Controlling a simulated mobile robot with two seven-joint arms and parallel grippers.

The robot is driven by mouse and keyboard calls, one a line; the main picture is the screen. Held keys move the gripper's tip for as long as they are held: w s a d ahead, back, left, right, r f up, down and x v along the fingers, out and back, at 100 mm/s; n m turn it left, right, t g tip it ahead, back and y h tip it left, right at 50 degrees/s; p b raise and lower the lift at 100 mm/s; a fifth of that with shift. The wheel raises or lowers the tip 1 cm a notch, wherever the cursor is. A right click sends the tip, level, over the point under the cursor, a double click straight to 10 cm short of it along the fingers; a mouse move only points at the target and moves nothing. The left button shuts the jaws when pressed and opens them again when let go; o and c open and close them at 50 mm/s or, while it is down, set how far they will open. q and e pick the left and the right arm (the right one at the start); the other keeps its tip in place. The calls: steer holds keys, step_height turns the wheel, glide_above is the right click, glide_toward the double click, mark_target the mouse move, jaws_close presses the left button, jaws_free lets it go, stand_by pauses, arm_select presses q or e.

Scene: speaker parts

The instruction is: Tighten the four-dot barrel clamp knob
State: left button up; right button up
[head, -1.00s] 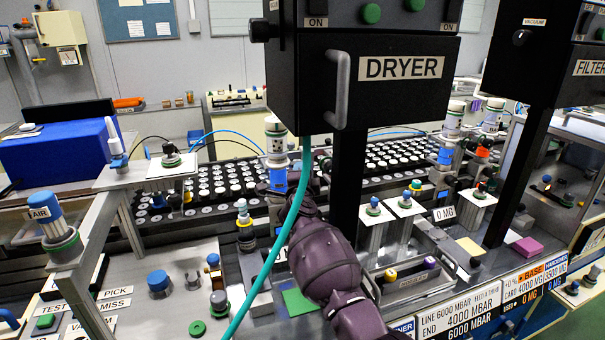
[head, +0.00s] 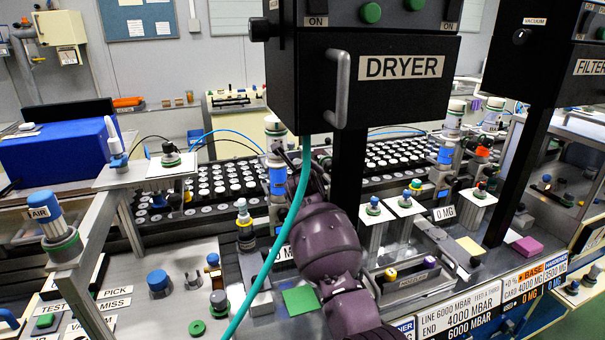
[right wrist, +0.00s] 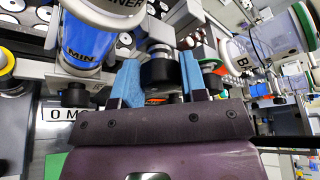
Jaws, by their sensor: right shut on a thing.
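In the right wrist view my right gripper (right wrist: 160,72) has its two blue fingers on either side of a black round knob (right wrist: 159,70) and is shut on it. The knob sits below a grey metal clamp. I cannot make out any dots on it. A blue barrel marked MIN (right wrist: 90,38) stands just left of it. In the head view the blue barrel (head: 278,178) stands behind the teal hose. My purple right arm reaches up to it, and the arm and hose largely hide the fingers and knob. My left gripper is not in view.
The black DRYER box (head: 375,85) hangs on a post close above my right arm. A teal hose (head: 272,258) crosses in front of the barrel. A smaller black knob (right wrist: 75,95) sits under the MIN barrel. Several small dispensers crowd the bench to the left.

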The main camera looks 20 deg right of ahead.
steer(key=shift+f+m+y, duration=0.15)
steer(key=shift+m+y, duration=0.15)
steer(key=shift+m, duration=0.3)
steer(key=o, duration=0.9)
steer(key=shift+s+d, duration=0.1)
